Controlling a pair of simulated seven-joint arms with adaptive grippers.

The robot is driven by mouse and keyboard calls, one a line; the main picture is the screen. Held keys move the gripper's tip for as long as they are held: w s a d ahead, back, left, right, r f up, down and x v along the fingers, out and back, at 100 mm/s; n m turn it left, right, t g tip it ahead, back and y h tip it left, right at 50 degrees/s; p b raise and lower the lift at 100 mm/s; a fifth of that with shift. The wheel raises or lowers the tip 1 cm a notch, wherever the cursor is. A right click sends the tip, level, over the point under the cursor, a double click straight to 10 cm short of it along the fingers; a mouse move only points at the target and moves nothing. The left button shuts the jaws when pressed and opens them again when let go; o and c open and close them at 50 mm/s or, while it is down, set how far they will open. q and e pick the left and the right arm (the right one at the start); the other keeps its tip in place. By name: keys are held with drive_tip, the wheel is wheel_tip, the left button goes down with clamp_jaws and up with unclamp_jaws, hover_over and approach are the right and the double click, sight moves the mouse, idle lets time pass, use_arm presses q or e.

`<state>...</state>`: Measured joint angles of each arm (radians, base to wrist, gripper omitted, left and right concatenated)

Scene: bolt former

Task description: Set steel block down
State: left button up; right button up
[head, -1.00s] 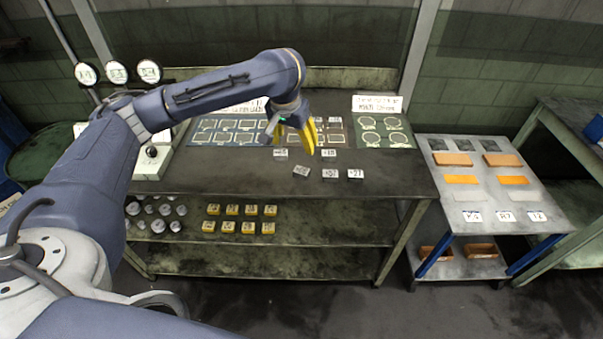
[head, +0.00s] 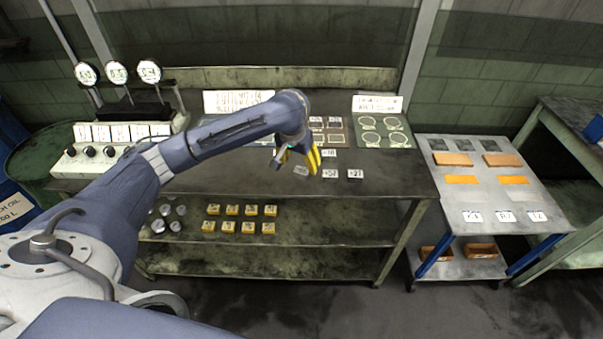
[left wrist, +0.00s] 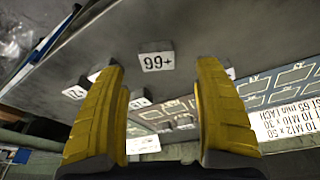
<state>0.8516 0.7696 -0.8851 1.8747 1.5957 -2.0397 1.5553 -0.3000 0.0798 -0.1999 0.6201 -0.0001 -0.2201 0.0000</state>
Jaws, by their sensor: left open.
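Several small steel blocks with white number labels lie on the dark bench top. One block (head: 329,173), another block (head: 355,174) and a third block (head: 329,153) show to the right of my left gripper (head: 300,160). A further block (head: 301,170) lies tilted just under the fingertips. In the left wrist view my left gripper (left wrist: 160,68) is open with its yellow fingers wide apart. My right gripper is not in view.
Gauge plates (head: 380,130) lie along the back of the bench (head: 390,185). Dial gauges and a control box (head: 110,140) stand at the left. Yellow blocks (head: 240,218) sit on the lower shelf. A side table (head: 490,200) stands right. The bench front is clear.

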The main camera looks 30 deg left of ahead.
sight(301, 170)
use_arm(q)
drive_tip(key=x, duration=0.3)
drive_tip(key=shift+s+d+f, duration=0.1)
drive_tip(key=shift+d+f, duration=0.15)
drive_tip(key=shift+f, duration=0.15)
drive_tip(key=shift+w+a+f, duration=0.1)
drive_tip(key=shift+w+f, duration=0.15)
drive_tip(key=shift+f, duration=0.4)
clamp_jaws()
